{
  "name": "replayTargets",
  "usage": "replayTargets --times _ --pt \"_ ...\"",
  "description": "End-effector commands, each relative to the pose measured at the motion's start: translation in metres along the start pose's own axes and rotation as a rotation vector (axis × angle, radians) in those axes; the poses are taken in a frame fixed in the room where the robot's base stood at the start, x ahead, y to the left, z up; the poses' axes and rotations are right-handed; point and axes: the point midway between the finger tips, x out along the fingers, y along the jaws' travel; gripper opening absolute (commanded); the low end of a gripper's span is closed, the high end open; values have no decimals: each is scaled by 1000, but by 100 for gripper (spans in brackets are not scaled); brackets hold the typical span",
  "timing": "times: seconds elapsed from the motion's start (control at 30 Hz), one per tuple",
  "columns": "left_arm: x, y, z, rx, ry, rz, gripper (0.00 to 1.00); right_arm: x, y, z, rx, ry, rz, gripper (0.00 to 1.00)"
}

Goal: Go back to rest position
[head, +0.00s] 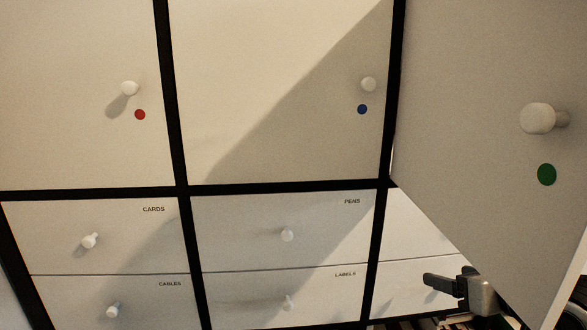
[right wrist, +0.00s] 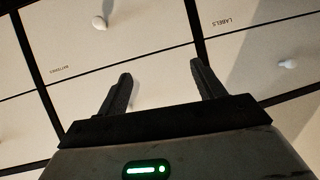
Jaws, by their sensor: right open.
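My right gripper (head: 452,284) is at the lower right of the head view, in front of the lower drawers and below the open green-dot door (head: 480,85). In the right wrist view its two fingers (right wrist: 162,75) stand apart with nothing between them. Behind them are the batteries drawer (right wrist: 125,60) and the labels drawer (right wrist: 240,50), both seen upside down. Neither finger is around a knob. My left gripper is not in view.
The door with the green dot (head: 547,174) is swung open toward me, its knob (head: 538,118) sticking out. The red-dot door (head: 80,90) and blue-dot door (head: 270,80) look shut. The cards (head: 140,235), cables (head: 150,300) and pens (head: 240,215) drawers look shut.

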Motion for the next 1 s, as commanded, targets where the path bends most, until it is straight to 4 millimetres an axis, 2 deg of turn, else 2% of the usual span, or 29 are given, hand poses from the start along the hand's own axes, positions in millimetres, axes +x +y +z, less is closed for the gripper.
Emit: replayTargets --times 0.03,0.1,0.2,0.3,0.4,0.5,0.6,1.0 --pt "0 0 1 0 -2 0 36 14 -17 44 19 -29 -24 68" --pt "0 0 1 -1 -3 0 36 23 -38 92 26 -44 -39 68" --pt "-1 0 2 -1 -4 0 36 25 -72 159 34 -66 -51 68" --pt "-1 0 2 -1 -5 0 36 15 -106 215 37 -84 -52 68" --pt "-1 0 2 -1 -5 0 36 0 -135 253 36 -95 -46 68" --pt "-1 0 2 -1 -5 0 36 -12 -154 275 28 -102 -37 68" --pt "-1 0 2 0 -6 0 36 -19 -164 285 24 -103 -33 68" --pt "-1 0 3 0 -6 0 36 -20 -165 286 20 -102 -32 68"
